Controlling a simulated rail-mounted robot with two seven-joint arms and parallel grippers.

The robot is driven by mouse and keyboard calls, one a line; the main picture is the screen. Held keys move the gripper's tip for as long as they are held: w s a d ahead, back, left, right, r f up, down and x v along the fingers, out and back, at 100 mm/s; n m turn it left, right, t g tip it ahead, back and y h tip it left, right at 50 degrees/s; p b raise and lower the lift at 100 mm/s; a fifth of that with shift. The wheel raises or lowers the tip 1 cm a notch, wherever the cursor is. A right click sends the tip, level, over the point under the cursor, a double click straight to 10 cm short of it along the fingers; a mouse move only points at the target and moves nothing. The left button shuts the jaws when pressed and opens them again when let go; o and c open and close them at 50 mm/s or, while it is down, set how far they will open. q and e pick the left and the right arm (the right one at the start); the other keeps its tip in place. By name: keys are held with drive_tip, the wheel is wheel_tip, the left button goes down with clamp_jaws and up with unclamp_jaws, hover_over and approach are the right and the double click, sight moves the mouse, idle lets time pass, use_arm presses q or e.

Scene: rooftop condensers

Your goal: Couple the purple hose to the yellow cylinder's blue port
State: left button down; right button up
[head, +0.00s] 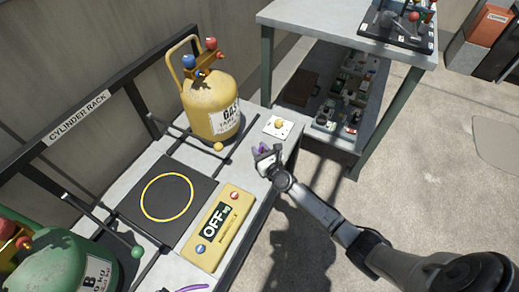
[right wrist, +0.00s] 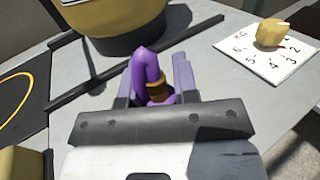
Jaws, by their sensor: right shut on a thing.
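The yellow cylinder (head: 210,105) stands upright on the grey bench at the back, with its lower body at the top of the right wrist view (right wrist: 120,22). On its orange-brown valve block (head: 206,64) are red and blue round parts; a small blue one (head: 200,73), low on the front, may be the blue port. My right gripper (head: 262,153) is shut on the purple hose (right wrist: 147,72), whose bent end with a brass collar shows between the fingers. It is in front of the cylinder, low, apart from the valve block. My left gripper is out of view.
A white numbered card with a yellow knob (head: 279,126) lies right of the cylinder. A yellow scale reading OFF (head: 218,228) and a black plate with a yellow ring (head: 142,215) are nearer. A green cylinder (head: 60,262) stands lower left. Black rack bars cross the bench.

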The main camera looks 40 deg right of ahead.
drive_tip(key=o, duration=0.3)
clamp_jaws()
drive_tip(key=shift+r, duration=0.3)
drive_tip(key=shift+f, duration=0.1)
drive_tip(key=shift+p, duration=0.3)
drive_tip(key=shift+r, duration=0.2)
drive_tip(key=shift+r+p, duration=1.25)
drive_tip(key=shift+r, duration=0.05)
drive_tip(key=shift+r+p, duration=0.7)
drive_tip(key=shift+r, duration=0.05)
